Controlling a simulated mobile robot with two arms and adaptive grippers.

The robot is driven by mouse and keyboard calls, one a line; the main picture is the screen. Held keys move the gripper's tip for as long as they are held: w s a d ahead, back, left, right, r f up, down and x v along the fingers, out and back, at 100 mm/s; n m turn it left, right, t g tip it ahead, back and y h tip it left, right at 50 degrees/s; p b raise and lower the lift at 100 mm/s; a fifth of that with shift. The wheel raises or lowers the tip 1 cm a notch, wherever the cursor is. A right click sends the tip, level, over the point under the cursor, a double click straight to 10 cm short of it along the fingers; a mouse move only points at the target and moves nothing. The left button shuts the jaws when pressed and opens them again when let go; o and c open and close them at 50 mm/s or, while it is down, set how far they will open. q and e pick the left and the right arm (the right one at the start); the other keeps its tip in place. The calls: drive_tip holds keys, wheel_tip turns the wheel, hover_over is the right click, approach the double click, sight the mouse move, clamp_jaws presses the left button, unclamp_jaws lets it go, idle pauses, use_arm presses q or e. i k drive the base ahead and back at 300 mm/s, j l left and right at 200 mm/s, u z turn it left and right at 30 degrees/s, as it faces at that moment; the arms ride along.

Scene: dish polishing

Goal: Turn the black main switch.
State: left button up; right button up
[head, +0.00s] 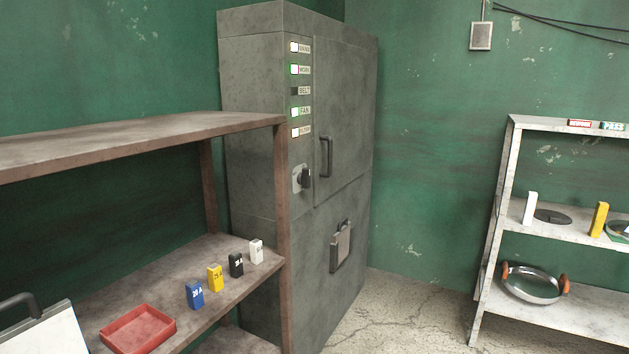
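The black main switch (306,179) is a dark knob on a light plate (297,180), on the front of a tall grey cabinet (340,110). It sits low on the left strip of the cabinet front, left of the black door handle (326,157). Neither of my grippers shows in the head view.
A brown shelf (130,135) stands left of the cabinet, its post close to the switch. Its lower board holds blue, yellow, black and white blocks and a red tray (138,329). A white rack (512,150) with a pan (533,283) stands right. Cracked floor (400,310) between is clear.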

sight(304, 178)
drive_tip(key=u, duration=0.2)
drive_tip(key=i+l+u, duration=0.25)
drive_tip(key=u, duration=0.15)
drive_tip(key=i+l+u, duration=0.3)
drive_tip(key=u, duration=0.15)
